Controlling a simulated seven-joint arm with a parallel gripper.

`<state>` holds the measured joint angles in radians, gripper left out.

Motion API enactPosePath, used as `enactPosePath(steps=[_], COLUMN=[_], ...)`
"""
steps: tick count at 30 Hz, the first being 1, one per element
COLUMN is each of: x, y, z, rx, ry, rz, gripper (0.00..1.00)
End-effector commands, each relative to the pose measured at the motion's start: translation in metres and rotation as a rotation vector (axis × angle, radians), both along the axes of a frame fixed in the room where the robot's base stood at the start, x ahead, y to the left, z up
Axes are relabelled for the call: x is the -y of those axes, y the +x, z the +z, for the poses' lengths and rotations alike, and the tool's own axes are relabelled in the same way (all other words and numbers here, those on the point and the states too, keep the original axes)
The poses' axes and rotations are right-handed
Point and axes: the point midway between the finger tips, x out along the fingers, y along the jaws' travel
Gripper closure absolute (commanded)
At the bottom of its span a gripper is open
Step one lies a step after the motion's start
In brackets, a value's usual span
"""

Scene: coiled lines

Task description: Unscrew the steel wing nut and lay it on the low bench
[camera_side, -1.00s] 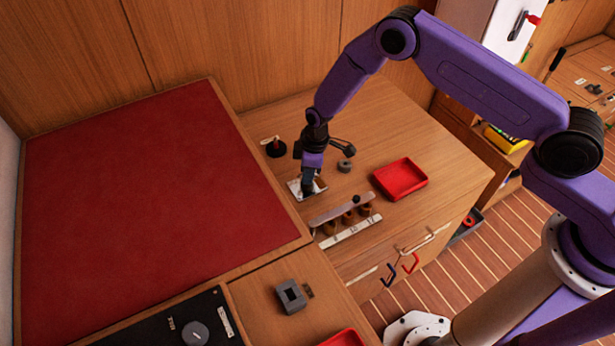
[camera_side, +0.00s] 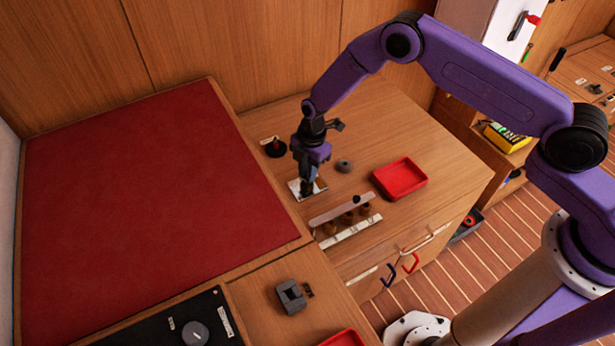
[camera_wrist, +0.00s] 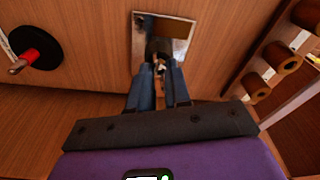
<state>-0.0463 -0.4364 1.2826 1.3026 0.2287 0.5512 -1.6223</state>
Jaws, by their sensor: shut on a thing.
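My gripper (camera_side: 308,187) points down over a pale metal plate (camera_side: 295,189) on the wooden worktop. In the wrist view the plate (camera_wrist: 178,27) lies just ahead of the fingers, and the two fingertips (camera_wrist: 160,70) are close together on a small grey metal piece (camera_wrist: 160,58), which seems to be the steel wing nut. The fingers hide most of it, and I cannot tell whether it is still on a thread. I cannot tell which surface is the low bench.
A black round base with a red part (camera_side: 275,148) stands left of my gripper. A grey ring (camera_side: 344,166) and a red tray (camera_side: 400,178) lie to the right. A rack with several brown rolls (camera_side: 345,218) is in front. A grey square block (camera_side: 291,297) sits on the nearer surface.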

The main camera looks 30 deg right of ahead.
Motion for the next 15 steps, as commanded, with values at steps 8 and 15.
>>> enactPosePath(steps=[8,15], x=[0.001,0.0], y=[0.0,0.001], z=[0.001,0.011], rx=[0.0,0.003], ry=[0.0,0.001], rz=[-0.001,-0.001], gripper=[1.0,1.0])
